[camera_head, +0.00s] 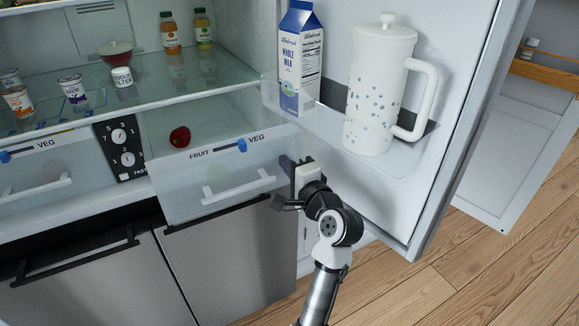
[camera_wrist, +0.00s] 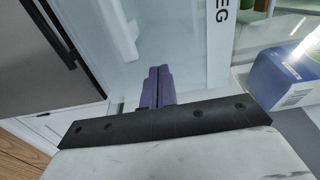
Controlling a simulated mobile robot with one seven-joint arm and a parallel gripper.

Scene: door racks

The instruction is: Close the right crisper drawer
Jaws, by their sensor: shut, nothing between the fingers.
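The right crisper drawer (camera_head: 220,169) is clear, with FRUIT and VEG lettering, a blue slider and a white bar handle (camera_head: 238,187). It stands pulled out, its front ahead of the shelf edge and the left drawer. A red fruit or vegetable (camera_head: 180,137) shows inside. My gripper (camera_head: 287,165) is at the right end of the drawer front, right of the handle, with its purple fingers together and empty. In the wrist view the shut fingers (camera_wrist: 158,84) point at the clear drawer front (camera_wrist: 192,45). I cannot tell whether they touch it.
The open fridge door (camera_head: 440,130) is close on the right, its shelf holding a milk carton (camera_head: 300,58) and a white pitcher (camera_head: 378,95). The left crisper drawer (camera_head: 40,185) and a dial panel (camera_head: 122,145) are to the left. Steel lower fronts (camera_head: 230,260) are below.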

